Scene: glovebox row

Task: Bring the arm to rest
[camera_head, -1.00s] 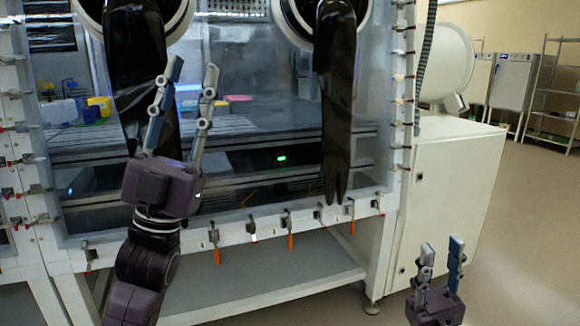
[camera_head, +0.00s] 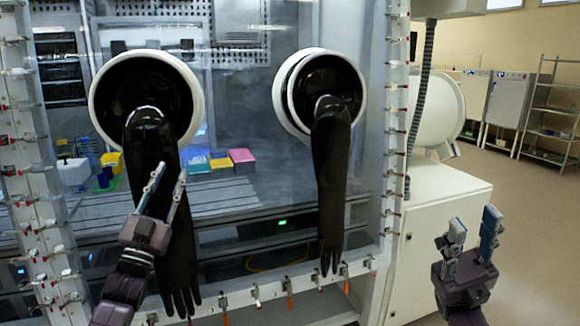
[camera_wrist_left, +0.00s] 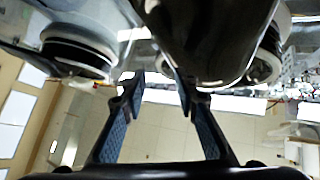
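My left gripper (camera_head: 167,184) is raised in front of the glovebox window, with its fingers apart and nothing between them. It overlaps the left black glove (camera_head: 150,140) in the head view; whether they touch cannot be told. In the left wrist view its two fingers (camera_wrist_left: 160,92) are spread, with a dark glove-like shape (camera_wrist_left: 205,40) close beyond them. My right gripper (camera_head: 474,230) is at the lower right, fingers up, apart and empty. It is in front of the white cabinet.
The glovebox has two round white-rimmed ports, and the right black glove (camera_head: 330,170) hangs down too. Red-tipped clamps (camera_head: 290,290) line the lower frame. A white cabinet (camera_head: 430,215) stands at right. Open floor (camera_head: 540,230) and a shelf rack (camera_head: 552,105) lie beyond.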

